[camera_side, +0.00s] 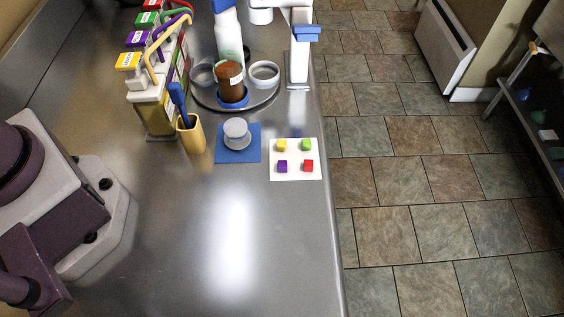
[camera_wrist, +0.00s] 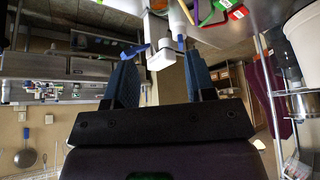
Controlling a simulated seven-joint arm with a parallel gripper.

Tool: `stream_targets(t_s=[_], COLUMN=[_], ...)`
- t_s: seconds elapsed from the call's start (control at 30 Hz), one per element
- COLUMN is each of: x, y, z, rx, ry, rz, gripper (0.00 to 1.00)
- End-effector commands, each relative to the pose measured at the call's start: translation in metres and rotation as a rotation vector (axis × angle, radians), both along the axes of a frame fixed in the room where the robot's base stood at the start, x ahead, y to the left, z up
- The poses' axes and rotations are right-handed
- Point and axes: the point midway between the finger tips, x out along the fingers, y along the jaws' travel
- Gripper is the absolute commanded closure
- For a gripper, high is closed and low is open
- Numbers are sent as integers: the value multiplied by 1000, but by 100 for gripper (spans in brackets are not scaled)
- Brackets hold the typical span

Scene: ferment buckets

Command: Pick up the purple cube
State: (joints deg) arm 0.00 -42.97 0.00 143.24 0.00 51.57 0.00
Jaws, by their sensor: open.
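The purple cube (camera_side: 282,166) sits at the near left of a white square card (camera_side: 295,175) on the steel counter in the side view. Yellow (camera_side: 281,145), green (camera_side: 306,144) and red (camera_side: 308,165) cubes stand apart from it on the same card. My gripper (camera_wrist: 160,80) shows in the wrist view, its two blue fingers wide apart with nothing held between them. The gripper is out of the side view, and I do not make out the purple cube in the wrist view.
Left of the card, a grey weight (camera_side: 236,133) stands on a blue mat (camera_side: 251,155). Beyond are a yellow cup (camera_side: 190,138) with a blue-handled tool, a brown jar (camera_side: 230,80) on a round tray, and a white stand (camera_side: 299,68). The near counter is clear; its right edge is close.

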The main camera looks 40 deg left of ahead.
Motion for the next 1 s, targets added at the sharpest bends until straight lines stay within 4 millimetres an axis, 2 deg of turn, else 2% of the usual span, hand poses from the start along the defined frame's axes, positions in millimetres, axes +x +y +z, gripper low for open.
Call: stream_targets(t_s=[0.27,0.47,0.6,0.73,0.87,1.0], x=[0,11,35,59,82,103], y=[-1,-21,-48,-78,-111,-148], z=[0,-24,-46,-70,-101,-143], rx=[0,2,-1,-14,-19,-15], ry=[0,136,271,374,464,531], rz=[-7,-102,-176,-163,-90,37], gripper=[50,50,50,50,50,50])
